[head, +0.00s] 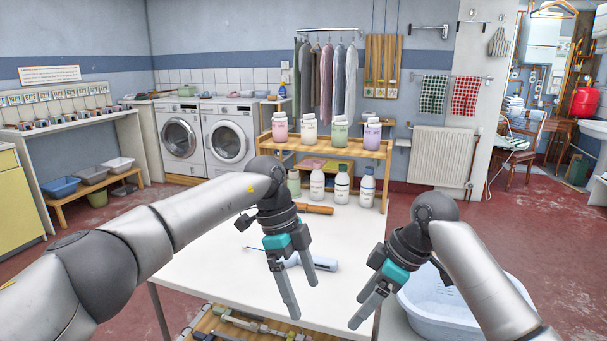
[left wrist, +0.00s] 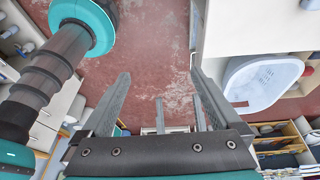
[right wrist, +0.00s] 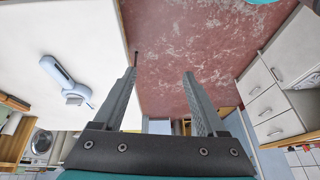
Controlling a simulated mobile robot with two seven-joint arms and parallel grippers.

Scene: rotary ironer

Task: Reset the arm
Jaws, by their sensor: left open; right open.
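My left gripper (head: 304,301) points down over the front part of the white table in the head view. Its fingers are apart, with nothing between them; the left wrist view also shows them open (left wrist: 160,75). My right gripper (head: 359,311) hangs at the table's right edge, left of the blue basin, fingers apart and empty. The right wrist view shows its open fingers (right wrist: 160,78) with the red floor beyond. Both arms are bent and the two grippers are apart, not touching each other.
The white table (head: 215,280) carries a pale blue tool (head: 322,263), partly behind my left gripper, and several bottles (head: 341,185) at its back. A pale blue basin (head: 440,312) stands at right. A wooden shelf (head: 375,148) with several jars stands behind.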

